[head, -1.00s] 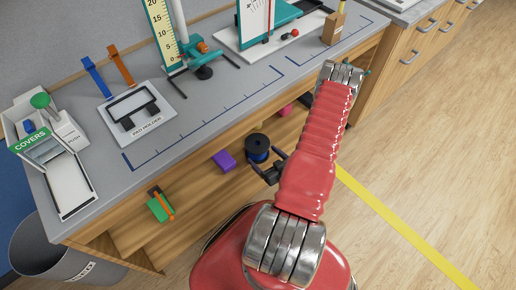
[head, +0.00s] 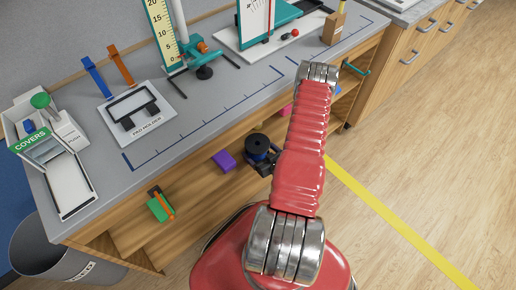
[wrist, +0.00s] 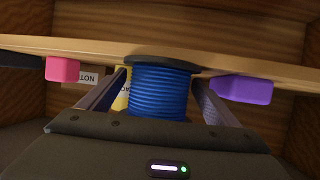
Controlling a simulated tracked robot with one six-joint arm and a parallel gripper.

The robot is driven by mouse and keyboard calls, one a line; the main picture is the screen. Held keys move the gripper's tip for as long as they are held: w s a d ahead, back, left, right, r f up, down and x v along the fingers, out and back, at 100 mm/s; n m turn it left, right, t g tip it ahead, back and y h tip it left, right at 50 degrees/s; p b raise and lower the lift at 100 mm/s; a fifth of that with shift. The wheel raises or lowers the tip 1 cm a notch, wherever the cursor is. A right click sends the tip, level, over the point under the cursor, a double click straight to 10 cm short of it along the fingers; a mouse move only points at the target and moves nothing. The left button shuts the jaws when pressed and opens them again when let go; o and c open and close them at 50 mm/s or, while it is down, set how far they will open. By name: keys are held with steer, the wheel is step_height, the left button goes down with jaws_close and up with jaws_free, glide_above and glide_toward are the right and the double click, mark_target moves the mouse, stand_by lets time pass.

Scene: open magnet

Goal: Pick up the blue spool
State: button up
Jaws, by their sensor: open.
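The blue spool (wrist: 160,92) stands upright in the wrist view, with dark flanges and blue windings. It sits between the two fingers of my gripper (wrist: 160,100), which are open on either side of it. A small gap seems to show at each side, and contact cannot be made out. In the head view the spool (head: 257,146) shows its dark top flange at the shelf under the bench. My gripper (head: 268,164) is beside it there, partly hidden by my red arm.
A purple block (wrist: 243,89) lies right of the spool, close to the right finger. A pink block (wrist: 63,69) and a labelled box lie to the left. A shelf edge (wrist: 60,47) runs behind the spool. A green item (head: 158,208) sits further left on the lower shelf.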

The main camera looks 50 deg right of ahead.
mark_target(257, 143)
steer(key=shift+w+d+f, duration=0.1)
steer(key=shift+w, duration=0.2)
steer(key=shift+c, duration=0.3)
steer(key=c, duration=1.3)
steer(key=shift+r, duration=5.05)
